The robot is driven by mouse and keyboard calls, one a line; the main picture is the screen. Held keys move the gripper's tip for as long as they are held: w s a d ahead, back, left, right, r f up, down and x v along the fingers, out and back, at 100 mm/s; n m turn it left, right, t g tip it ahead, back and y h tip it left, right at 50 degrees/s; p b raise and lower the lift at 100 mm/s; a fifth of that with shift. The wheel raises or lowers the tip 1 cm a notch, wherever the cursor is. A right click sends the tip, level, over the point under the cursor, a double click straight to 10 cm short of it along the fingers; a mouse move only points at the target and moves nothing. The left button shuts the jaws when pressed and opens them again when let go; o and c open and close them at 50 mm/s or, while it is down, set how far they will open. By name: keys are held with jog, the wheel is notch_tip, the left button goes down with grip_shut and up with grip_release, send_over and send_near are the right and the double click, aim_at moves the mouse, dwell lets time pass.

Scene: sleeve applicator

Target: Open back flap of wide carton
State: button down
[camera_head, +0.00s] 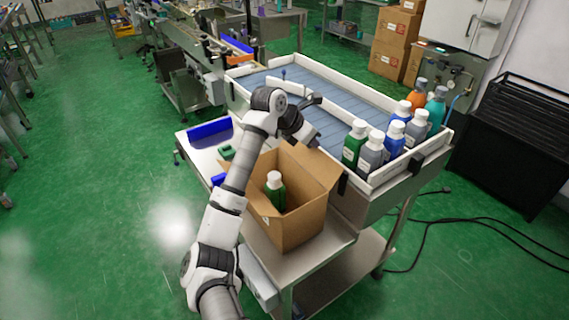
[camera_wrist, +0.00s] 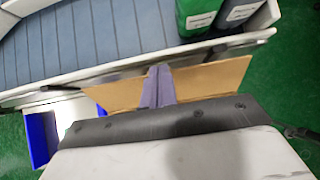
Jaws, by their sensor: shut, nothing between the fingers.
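The wide carton (camera_head: 290,228) is a brown open-topped box on the steel table, with a white-capped green bottle (camera_head: 277,196) standing inside. Its back flap (camera_head: 316,166) stands up and slants outward towards the conveyor; the left flap (camera_head: 243,158) also shows, partly behind my arm. My gripper (camera_head: 314,143) is over the back edge of the carton, close to the back flap. In the wrist view my shut, empty fingers (camera_wrist: 158,84) overlap the cardboard (camera_wrist: 212,82); I cannot tell whether they touch it. The carton's inside is hidden there.
A blue-surfaced conveyor tray (camera_head: 283,78) with white rails lies behind the carton. Several capped bottles (camera_head: 370,153) stand along its right end. Cables lie on the floor at right.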

jog(key=shift+w+d+f+b, duration=0.55)
jog(key=shift+d+b, duration=0.15)
jog(key=shift+d, duration=0.2)
